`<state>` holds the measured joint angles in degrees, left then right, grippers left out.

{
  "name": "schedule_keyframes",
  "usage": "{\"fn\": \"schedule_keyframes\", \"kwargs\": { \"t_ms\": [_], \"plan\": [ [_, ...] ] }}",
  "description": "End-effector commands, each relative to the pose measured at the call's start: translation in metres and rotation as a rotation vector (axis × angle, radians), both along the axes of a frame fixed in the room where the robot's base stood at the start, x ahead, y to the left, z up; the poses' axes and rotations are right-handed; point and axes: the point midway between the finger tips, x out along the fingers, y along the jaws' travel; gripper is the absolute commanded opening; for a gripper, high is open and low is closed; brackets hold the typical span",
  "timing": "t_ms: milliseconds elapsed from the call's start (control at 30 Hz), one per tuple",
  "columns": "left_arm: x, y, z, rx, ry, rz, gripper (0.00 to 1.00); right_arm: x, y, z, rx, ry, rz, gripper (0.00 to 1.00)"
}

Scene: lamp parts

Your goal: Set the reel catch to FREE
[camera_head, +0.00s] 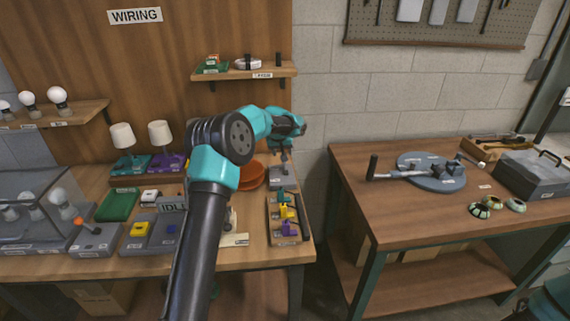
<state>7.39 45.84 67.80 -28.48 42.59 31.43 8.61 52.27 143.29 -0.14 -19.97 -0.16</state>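An orange round reel (252,176) stands on the wiring bench, partly hidden behind my arm. A small grey box (281,180) with a label sits just right of it; it may hold the reel catch, but its label and setting are too small to read. My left arm comes up from the bottom and bends to the right. Its gripper (284,155) points down just above the grey box, at or near a small dark part on top. I cannot tell whether it touches, or whether its fingers are open. My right gripper is not in view.
A tray of coloured clamps (285,213) lies in front of the grey box. Lamps (160,135), a green block (117,205) and grey switch boxes (94,239) fill the bench's left. A second table (430,218) stands right, across a gap, with a grey disc (440,177).

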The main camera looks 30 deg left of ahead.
Motion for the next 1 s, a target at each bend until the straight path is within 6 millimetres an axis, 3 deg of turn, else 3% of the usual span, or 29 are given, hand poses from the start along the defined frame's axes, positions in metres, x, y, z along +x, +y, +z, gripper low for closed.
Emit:
{"fn": "schedule_keyframes", "kwargs": {
  "t_ms": [500,967,1000],
  "plan": [
    [0.032,0.005,-0.077,0.000,0.001,0.000,0.54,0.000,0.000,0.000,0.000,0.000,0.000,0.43],
    [0.037,0.006,-0.086,-0.001,0.000,0.000,0.54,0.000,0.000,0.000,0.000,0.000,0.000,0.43],
    [0.037,0.006,-0.086,-0.001,0.000,0.000,0.50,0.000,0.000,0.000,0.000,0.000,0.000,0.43]
  ]
}}
